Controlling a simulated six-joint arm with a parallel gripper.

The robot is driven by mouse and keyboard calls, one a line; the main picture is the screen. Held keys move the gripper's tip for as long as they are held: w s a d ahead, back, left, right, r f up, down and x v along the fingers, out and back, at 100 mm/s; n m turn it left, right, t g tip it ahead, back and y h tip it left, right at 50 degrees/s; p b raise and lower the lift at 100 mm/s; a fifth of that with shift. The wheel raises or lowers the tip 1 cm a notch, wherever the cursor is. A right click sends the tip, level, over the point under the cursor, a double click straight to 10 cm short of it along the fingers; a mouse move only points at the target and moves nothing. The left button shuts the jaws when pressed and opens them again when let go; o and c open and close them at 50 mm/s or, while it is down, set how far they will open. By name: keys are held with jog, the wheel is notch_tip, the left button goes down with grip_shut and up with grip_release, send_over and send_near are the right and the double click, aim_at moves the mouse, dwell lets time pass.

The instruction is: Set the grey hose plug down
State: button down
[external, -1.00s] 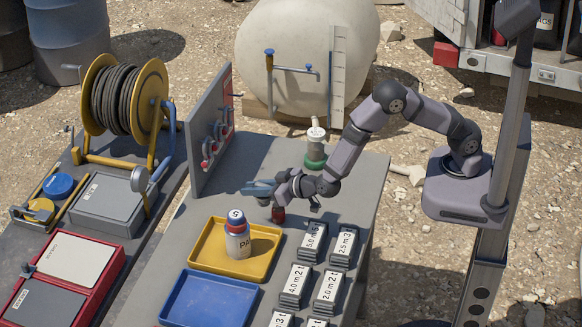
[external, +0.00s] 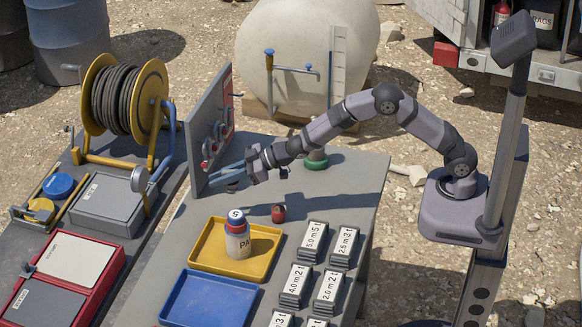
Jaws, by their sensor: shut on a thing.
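The fingers hide most of the plug. I cannot tell whether it touches the table top.
The upright panel (external: 209,130) with red fittings stands just left of my gripper. A small red piece (external: 278,213) stands on the table (external: 330,195). A yellow tray (external: 262,268) holds a bottle (external: 237,238); a blue tray (external: 210,300) and labelled blocks (external: 313,240) are nearer the front.

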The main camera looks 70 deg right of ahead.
jog(key=shift+w+d, duration=0.2)
jog(key=shift+d, duration=0.15)
jog(key=shift+f, duration=0.1)
jog(key=shift+f+p, duration=0.45)
jog(key=shift+f, duration=4.45)
jog(key=shift+f, duration=0.1)
jog(key=shift+f+b, duration=0.35)
jog(key=shift+b, duration=0.1)
jog(key=shift+f, duration=0.2)
